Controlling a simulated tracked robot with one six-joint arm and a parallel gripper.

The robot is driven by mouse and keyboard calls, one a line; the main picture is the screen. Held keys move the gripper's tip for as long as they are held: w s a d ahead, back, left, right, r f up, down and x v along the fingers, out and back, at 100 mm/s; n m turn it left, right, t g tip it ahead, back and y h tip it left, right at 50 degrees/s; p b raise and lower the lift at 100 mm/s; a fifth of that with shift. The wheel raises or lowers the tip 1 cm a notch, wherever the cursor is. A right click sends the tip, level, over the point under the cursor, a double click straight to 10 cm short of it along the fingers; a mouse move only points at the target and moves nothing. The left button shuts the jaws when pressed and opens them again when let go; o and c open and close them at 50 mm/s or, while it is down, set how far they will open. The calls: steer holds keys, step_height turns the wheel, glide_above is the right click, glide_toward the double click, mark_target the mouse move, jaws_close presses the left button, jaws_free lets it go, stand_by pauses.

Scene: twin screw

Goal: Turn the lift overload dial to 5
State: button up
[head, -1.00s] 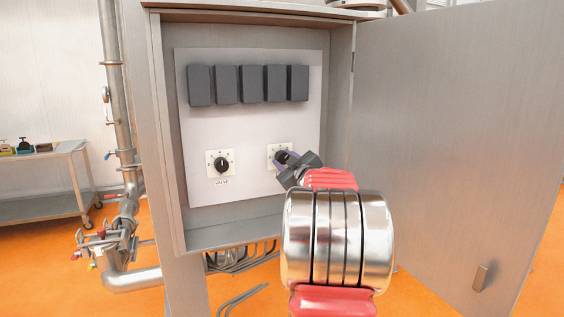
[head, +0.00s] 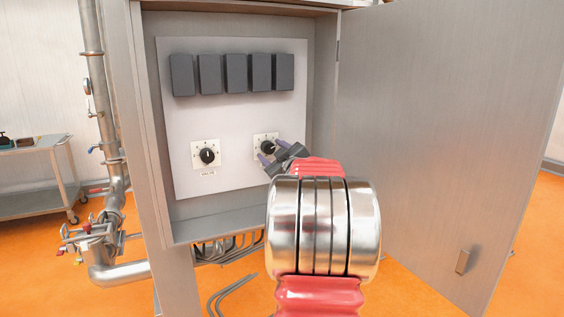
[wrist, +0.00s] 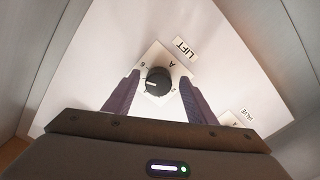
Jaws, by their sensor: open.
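The lift dial is a round black knob (wrist: 157,82) on a square white plate, with a LIFT label (wrist: 184,48) beside it in the wrist view. A light pointer mark shows on the knob's left side there; the figures around it are small and hard to read. The dial also shows in the head view (head: 267,147), at the lower right of the panel. My gripper (wrist: 159,77) is open, with one purple-grey finger on each side of the knob and gaps between. In the head view my gripper (head: 272,152) is just in front of the dial.
A similar valve dial (head: 207,155) is to the left on the same panel (head: 230,118). Several dark grey blocks (head: 235,73) line its top. The open cabinet door (head: 440,140) stands close to the right of my arm. Pipes (head: 110,180) run at the left.

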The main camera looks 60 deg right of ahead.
steer(key=v, duration=1.2)
steer(key=shift+s+a, duration=0.2)
steer(key=shift+s, duration=0.1)
steer(key=shift+f, duration=0.1)
steer(key=m, duration=0.4)
steer(key=shift+s+a+r, duration=0.25)
steer(key=shift+s+r, duration=0.05)
steer(key=shift+s, duration=0.05)
steer(key=x, duration=1.3)
steer(key=shift+w+d, duration=0.15)
steer(key=shift+w, duration=0.2)
steer(key=shift+c, duration=0.2)
